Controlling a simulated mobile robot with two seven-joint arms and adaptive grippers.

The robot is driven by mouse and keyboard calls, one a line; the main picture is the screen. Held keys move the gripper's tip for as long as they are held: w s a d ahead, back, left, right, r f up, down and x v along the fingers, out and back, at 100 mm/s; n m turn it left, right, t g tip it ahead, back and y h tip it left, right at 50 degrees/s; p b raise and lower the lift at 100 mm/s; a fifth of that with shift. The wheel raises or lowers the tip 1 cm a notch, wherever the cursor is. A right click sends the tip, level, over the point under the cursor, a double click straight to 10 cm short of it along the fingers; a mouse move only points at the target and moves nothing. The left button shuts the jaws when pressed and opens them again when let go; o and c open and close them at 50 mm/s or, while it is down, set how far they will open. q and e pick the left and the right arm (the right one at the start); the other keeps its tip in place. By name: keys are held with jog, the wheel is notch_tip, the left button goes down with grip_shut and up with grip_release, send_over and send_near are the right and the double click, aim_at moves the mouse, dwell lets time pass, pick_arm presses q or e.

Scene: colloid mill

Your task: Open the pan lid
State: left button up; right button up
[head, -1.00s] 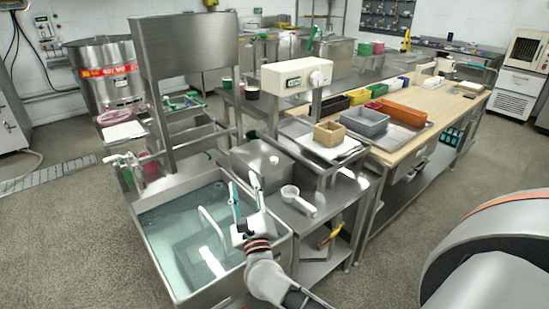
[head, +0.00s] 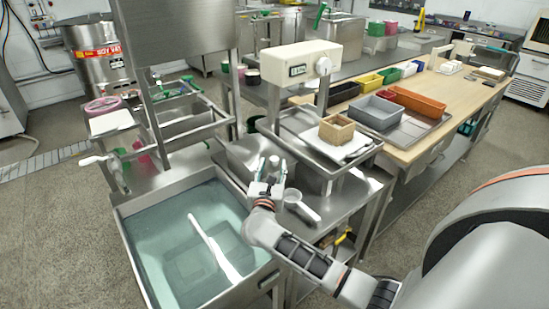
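The steel pan with its flat lid (head: 240,150) stands on the steel bench behind the water tank, left of the scale's post. A small round knob on the lid (head: 274,160) shows at my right gripper (head: 271,166). The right gripper's fingers are apart, one on each side of the knob as seen from here. I cannot tell whether they touch it. The gripper and wrist hide part of the lid and the pan's front. The lid sits closed on the pan. My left gripper is not in view.
A white scoop (head: 300,206) lies on the bench just right of my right gripper. The water-filled tank (head: 125,232) is in front to the left. A scale head (head: 301,63) overhangs a shelf with a cardboard box (head: 337,128), close right of the pan.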

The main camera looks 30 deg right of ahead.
aim_at(274, 158)
jog(key=x, duration=0.4)
jog(key=shift+w+d, duration=0.15)
jog(key=shift+w, duration=0.05)
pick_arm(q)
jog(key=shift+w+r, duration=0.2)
pick_arm(e)
jog(key=shift+c, duration=0.3)
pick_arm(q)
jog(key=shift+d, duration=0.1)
pick_arm(e)
grip_shut()
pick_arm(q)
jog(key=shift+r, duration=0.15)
pick_arm(e)
jog(key=shift+w+r, duration=0.1)
